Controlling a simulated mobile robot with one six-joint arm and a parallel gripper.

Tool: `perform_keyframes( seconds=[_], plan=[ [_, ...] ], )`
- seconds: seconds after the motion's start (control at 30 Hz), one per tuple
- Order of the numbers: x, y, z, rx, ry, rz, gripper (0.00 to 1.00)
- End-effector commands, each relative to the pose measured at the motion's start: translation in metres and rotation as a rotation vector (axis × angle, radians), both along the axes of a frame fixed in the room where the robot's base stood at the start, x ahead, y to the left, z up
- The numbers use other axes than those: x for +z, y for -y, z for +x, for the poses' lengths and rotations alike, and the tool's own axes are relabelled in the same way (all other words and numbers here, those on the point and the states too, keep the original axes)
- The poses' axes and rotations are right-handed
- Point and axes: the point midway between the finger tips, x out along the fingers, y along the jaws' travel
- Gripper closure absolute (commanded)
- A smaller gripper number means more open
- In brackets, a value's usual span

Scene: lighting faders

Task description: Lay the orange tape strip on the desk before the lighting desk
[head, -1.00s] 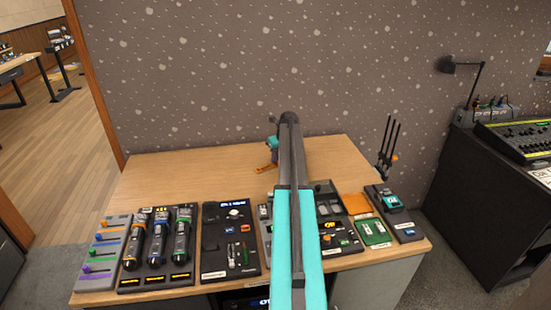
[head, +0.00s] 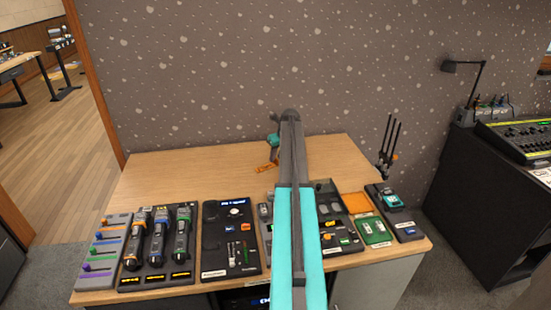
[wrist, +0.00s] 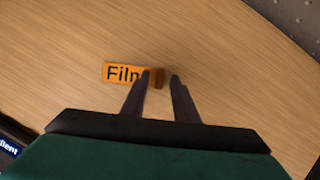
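An orange tape strip (wrist: 124,73) printed with "Film" lies on the bare wooden desk in the wrist view. A small brown tab (wrist: 159,78) is at its right end. The strip also shows in the head view (head: 266,168), behind the row of panels. My gripper (wrist: 161,75) is over the strip's right end, its fingers on either side of the tab with narrow gaps. The left fingertip covers the last letters. Which panel is the lighting desk is not clear; a black fader panel (head: 232,263) stands at the front middle.
A colored slider panel (head: 101,262) and a panel with several torch-like handles (head: 157,279) stand front left. An orange tray (head: 357,203), a green device (head: 375,231) and a dark box (head: 405,232) stand at right. The wooden desk (head: 180,175) is clear at back left.

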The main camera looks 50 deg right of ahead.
Motion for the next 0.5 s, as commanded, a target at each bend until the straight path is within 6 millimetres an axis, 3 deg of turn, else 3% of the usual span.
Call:
perform_keyframes(
  seconds=[0.5],
  plan=[
    [0.069,-0.009,-0.028,-0.001,0.001,-0.002,0.73]
  ],
)
